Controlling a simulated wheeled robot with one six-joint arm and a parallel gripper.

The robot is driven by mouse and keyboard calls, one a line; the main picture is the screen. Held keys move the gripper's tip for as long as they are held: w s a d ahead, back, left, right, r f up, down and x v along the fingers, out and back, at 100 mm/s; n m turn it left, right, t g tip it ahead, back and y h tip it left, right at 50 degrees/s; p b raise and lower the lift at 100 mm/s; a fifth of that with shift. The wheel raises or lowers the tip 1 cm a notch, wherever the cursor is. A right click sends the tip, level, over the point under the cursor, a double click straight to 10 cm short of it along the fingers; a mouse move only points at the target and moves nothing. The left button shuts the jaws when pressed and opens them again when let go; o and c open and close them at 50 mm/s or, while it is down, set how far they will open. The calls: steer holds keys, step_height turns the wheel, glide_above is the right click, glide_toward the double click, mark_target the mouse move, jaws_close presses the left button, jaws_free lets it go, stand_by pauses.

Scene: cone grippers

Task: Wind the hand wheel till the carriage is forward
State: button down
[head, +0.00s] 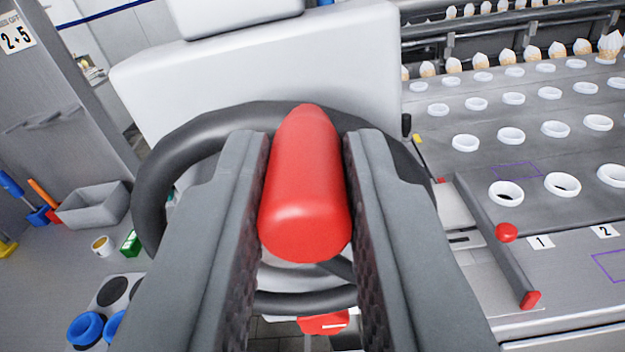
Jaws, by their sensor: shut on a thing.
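The hand wheel (155,187) is a thick black ring in the middle of the head view, in front of a white machine housing. Its red handle (305,205) points toward me, near the top of the wheel as seen here. My gripper (305,190) is shut on the red handle, with one dark finger on each side of it. The fingers hide much of the wheel's rim and hub. I cannot tell which part is the carriage. A grey bar with a red knob (506,232) and a red end lies right of the wheel.
To the right is a grey plate (540,195) with rows of white rings, and cones (582,47) stand along its back. At left are a grey bin (93,205), blue rings (88,329), a small tub (102,245) and a grey cabinet (60,120).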

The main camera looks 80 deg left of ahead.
steer(key=shift+s+a+n, duration=0.2)
steer(key=shift+s+n, duration=0.3)
steer(key=shift+n, duration=0.4)
steer(key=c, duration=1.3)
jaws_free()
steer(key=shift+d+r, duration=0.1)
steer(key=shift+d, duration=0.05)
steer(key=v, duration=1.7)
steer(key=shift+d, duration=0.1)
steer(key=shift+s, duration=0.1)
